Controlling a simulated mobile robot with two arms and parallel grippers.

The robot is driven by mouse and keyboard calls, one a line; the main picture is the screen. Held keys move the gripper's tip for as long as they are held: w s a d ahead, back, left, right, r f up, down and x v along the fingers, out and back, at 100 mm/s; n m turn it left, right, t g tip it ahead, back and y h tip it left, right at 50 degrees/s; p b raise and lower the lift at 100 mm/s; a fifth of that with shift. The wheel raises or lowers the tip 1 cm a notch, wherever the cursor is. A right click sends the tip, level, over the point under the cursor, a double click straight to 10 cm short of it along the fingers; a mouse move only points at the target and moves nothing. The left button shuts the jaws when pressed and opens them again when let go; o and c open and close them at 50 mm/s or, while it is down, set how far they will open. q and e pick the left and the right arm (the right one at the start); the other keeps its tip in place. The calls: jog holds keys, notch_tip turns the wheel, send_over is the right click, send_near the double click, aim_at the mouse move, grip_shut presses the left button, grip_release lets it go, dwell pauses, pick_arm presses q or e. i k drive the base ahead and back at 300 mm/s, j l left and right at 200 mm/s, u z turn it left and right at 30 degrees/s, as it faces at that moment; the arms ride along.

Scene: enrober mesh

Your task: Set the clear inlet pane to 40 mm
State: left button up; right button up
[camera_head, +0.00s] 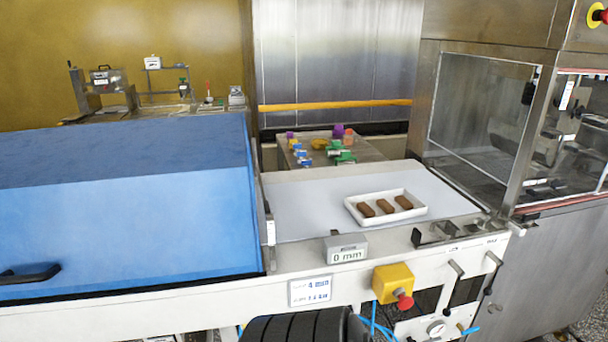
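A clear pane (482,112) in a metal frame covers the side of the steel machine at the right, at the end of the white belt (300,205). I cannot tell whether this is the inlet pane. A grey readout box (346,249) on the front rail shows "0 mm". Neither of my grippers is in view.
A white tray (416,211) with three brown bars lies on the belt. A blue cover (130,215) with a black handle stands at the left. A yellow box with a red button (393,284) sticks out in front. A black ribbed part shows at the bottom edge.

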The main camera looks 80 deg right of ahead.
aim_at(267, 208)
jog(key=z, duration=2.45)
